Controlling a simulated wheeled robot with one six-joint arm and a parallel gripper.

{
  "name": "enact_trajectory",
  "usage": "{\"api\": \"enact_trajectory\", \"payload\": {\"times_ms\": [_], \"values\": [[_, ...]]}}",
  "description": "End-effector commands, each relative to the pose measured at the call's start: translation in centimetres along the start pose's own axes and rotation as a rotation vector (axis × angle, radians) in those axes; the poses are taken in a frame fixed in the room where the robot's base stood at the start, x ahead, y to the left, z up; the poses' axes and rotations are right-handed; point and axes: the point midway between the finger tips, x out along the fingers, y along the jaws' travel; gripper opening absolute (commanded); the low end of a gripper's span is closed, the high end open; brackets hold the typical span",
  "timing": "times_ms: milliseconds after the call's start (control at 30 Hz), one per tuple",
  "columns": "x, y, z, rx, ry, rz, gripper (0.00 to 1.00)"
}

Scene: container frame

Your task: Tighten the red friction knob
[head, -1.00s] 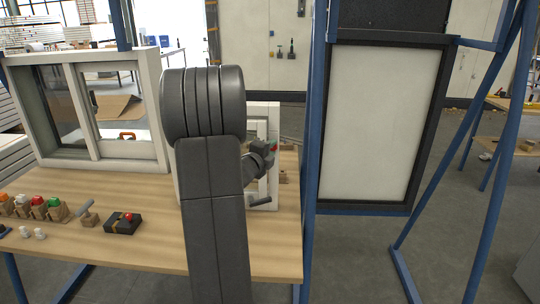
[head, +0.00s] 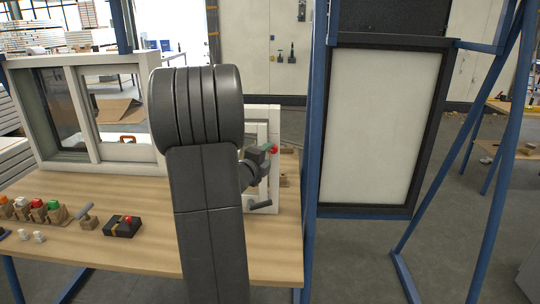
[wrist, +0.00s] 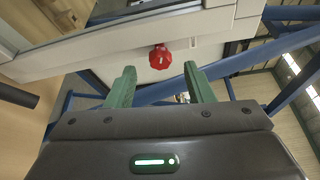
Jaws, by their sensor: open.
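The red friction knob (wrist: 160,58) shows in the wrist view on the edge of a white frame (wrist: 215,30), ahead of my fingertips and roughly between their lines. My gripper (wrist: 158,80) has its two green fingers spread apart with nothing between them. The knob also shows small in the head view (head: 274,149), close to the tip of my gripper (head: 270,148). The white frame stands upright on the wooden table (head: 150,258). My arm hides much of that frame in the head view.
A larger white window frame (head: 90,110) stands at the table's back left. Several coloured buttons on blocks (head: 38,208) and a black box with a red button (head: 122,227) lie at the front left. A blue post (head: 313,150) rises just right of the table.

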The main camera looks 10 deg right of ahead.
Motion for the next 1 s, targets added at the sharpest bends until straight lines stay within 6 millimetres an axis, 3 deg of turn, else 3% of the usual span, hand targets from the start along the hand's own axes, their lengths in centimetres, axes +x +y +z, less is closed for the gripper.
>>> {"api": "enact_trajectory", "payload": {"times_ms": [200, 433, 633, 1000], "values": [[-5.2, 0.2, 0.1, 0.001, -0.004, 0.000, 0.48], [-9.2, 0.1, 0.1, 0.000, -0.003, 0.001, 0.48], [-10.6, 0.1, 0.0, -0.001, -0.001, 0.001, 0.48], [-10.6, 0.1, 0.0, -0.001, 0.000, 0.001, 0.48]]}}
